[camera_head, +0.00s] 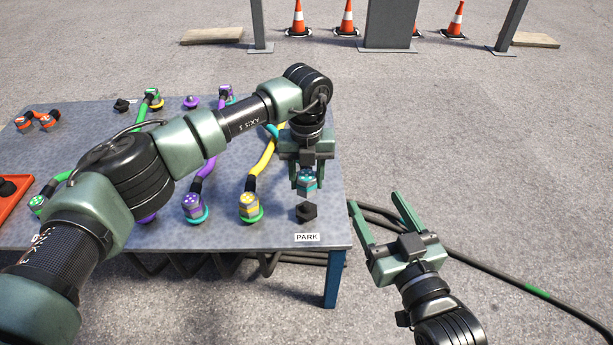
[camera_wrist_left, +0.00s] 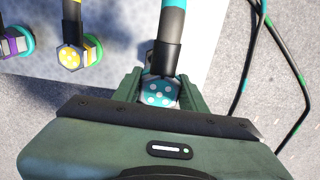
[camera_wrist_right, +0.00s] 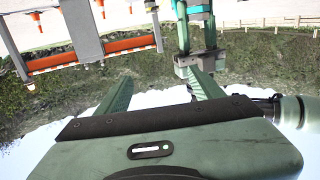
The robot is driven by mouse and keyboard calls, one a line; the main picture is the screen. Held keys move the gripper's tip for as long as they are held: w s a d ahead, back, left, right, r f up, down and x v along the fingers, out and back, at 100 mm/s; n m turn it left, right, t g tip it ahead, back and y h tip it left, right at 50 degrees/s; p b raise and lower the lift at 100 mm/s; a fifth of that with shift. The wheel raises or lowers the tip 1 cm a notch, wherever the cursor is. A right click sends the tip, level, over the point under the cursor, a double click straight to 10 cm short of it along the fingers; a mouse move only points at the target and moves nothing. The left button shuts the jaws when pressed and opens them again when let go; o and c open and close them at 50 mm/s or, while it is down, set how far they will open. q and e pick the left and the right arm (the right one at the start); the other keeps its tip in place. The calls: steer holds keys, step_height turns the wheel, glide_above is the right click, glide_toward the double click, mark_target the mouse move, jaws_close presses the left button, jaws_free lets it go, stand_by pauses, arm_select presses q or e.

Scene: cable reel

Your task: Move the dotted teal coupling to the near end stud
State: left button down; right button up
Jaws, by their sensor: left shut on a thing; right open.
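The dotted teal coupling (camera_head: 306,181) is between the fingers of my left gripper (camera_head: 306,174), which is shut on it. It hangs just above a dark stud (camera_head: 306,212) beside the PARK label at the table's near right corner; a small gap shows between them. In the left wrist view the coupling's hexagonal face (camera_wrist_left: 160,93) shows pale dots, with a black-and-teal cable (camera_wrist_left: 170,30) attached. The cable's far part is mostly hidden behind my left arm. My right gripper (camera_head: 375,203) is open and empty, off the table's right side.
A yellow dotted coupling (camera_head: 249,203) and a purple one (camera_head: 193,205) sit left of the dark stud. Other couplings and an orange tray (camera_head: 12,196) are further left. A black hose (camera_head: 480,262) lies on the ground at right. Cones (camera_head: 346,20) stand far back.

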arm_select(q)
steer(key=shift+f, duration=0.3)
steer(key=shift+f+b, duration=0.55)
steer(key=shift+f, duration=0.2)
steer(key=shift+f+b, duration=0.3)
steer(key=shift+f, duration=0.3)
arm_select(e)
step_height(320, 180, up, 8)
steer(key=s+t+y, duration=0.1)
steer(key=t, duration=0.3)
steer(key=shift+a+t+y, duration=0.3)
steer(key=shift+a+y, duration=0.1)
steer(key=shift+f, duration=0.1)
arm_select(q)
steer(key=shift+f, duration=0.1)
steer(key=shift+f, duration=0.4)
arm_select(e)
steer(key=shift+s+r+t, duration=0.25)
steer(key=shift+r, duration=0.25)
steer(key=shift+s+r+t, duration=0.25)
steer(key=shift+r, duration=0.2)
